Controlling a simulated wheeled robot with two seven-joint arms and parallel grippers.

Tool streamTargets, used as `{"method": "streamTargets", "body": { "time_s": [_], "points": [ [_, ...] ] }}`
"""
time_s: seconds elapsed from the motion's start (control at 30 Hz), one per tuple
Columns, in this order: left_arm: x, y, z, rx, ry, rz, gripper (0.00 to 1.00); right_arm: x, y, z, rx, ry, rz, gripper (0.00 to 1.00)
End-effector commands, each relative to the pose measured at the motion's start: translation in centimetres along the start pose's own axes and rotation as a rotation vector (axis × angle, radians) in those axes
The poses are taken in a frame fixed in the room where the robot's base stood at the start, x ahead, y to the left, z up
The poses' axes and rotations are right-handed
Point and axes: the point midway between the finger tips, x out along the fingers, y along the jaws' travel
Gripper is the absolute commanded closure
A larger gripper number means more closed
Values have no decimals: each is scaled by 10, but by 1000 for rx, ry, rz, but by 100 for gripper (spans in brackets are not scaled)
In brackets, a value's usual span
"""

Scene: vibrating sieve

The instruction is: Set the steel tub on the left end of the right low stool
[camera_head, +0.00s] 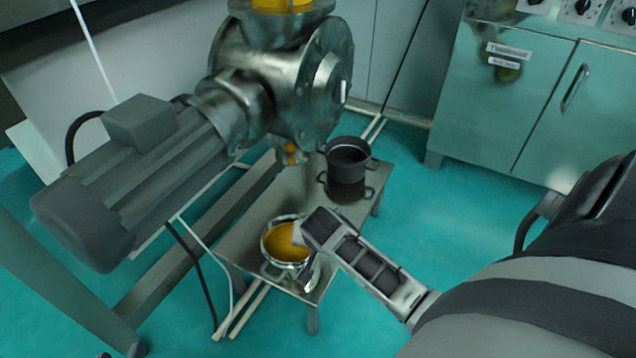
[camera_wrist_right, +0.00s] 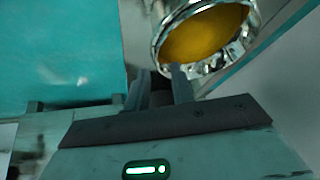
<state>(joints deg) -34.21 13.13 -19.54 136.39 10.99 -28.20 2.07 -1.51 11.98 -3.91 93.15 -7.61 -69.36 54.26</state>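The steel tub (camera_head: 272,265) is a shiny round vessel with orange-yellow material inside. It appears to stand upright on the near end of a low metal stool (camera_head: 240,236). In the right wrist view the tub (camera_wrist_right: 158,38) fills the upper middle, just beyond the fingertips. My right gripper (camera_head: 306,262) reaches in from the right, beside the tub's right side. Its two fingers (camera_wrist_right: 160,82) are parted, with one overlapping the tub's lower edge in the picture. I cannot tell whether they touch it. My left gripper is out of view.
A dark two-handled pot (camera_head: 347,165) stands on the stool's far end. A large grey motor (camera_head: 130,185) and metal machine housing (camera_head: 285,80) overhang the stool's left side. A green cabinet (camera_head: 510,110) stands at the back right. Teal floor (camera_head: 440,215) is open right of the stool.

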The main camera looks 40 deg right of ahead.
Motion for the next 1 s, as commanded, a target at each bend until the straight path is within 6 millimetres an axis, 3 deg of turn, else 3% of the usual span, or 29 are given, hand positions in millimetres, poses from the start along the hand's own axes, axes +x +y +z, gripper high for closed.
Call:
{"method": "streamTargets", "body": {
  "time_s": [0.03,0.23,0.9,1.0],
  "points": [
    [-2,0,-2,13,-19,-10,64,-15,-1,-2,1,-1,-2,76],
    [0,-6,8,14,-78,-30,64,-37,0,0,-1,0,0,76],
    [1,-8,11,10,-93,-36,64,-42,0,0,0,0,0,76],
    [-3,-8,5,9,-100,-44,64,-51,-1,-5,0,0,0,76]
  ]
}}
